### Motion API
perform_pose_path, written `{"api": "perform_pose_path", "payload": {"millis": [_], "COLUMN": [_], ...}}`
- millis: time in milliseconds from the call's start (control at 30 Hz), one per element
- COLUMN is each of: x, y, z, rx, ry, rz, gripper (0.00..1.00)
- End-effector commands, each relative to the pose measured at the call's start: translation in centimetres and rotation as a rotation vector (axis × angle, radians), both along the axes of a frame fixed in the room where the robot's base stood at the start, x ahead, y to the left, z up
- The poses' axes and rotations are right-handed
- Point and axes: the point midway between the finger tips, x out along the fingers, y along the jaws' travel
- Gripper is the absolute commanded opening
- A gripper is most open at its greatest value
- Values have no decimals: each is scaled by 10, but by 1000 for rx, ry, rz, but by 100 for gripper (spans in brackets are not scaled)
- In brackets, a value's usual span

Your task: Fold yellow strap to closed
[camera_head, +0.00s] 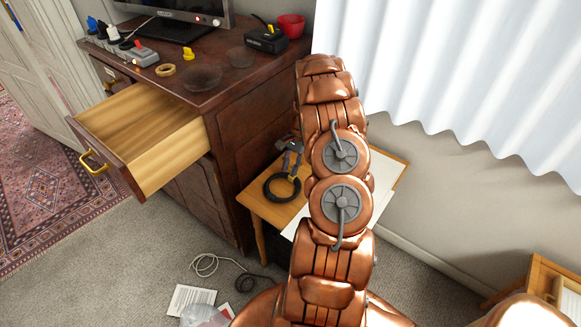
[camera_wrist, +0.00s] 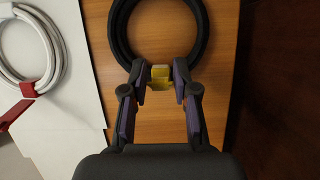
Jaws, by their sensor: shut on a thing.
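The yellow strap (camera_wrist: 160,76) sits at the near edge of a black coiled cable (camera_wrist: 117,30) in the wrist view. My gripper (camera_wrist: 161,83) has its two fingers on either side of the strap and is shut on it. Whether the strap's ends meet is too small to tell. In the head view the black coil (camera_head: 270,194) lies on a small wooden table (camera_head: 254,208), with my gripper (camera_head: 290,150) at its far edge.
A white coiled cable (camera_wrist: 55,50) with a red strap (camera_wrist: 28,91) lies on a white sheet (camera_wrist: 75,110) to the left in the wrist view. A dark dresser (camera_head: 235,130) with an open drawer (camera_head: 150,140) stands left of the table. A curtain (camera_head: 450,70) hangs at right.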

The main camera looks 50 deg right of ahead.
Motion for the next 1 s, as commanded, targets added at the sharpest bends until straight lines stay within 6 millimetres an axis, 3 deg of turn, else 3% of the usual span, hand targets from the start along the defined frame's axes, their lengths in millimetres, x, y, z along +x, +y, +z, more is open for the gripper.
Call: {"api": "perform_pose_path", "payload": {"millis": [467, 1000], "x": [0, -2], "y": [12, 27], "z": [-8, -26], "rx": [-197, -568], "ry": [-11, -31], "rz": [2, 6], "gripper": [0, 0]}}
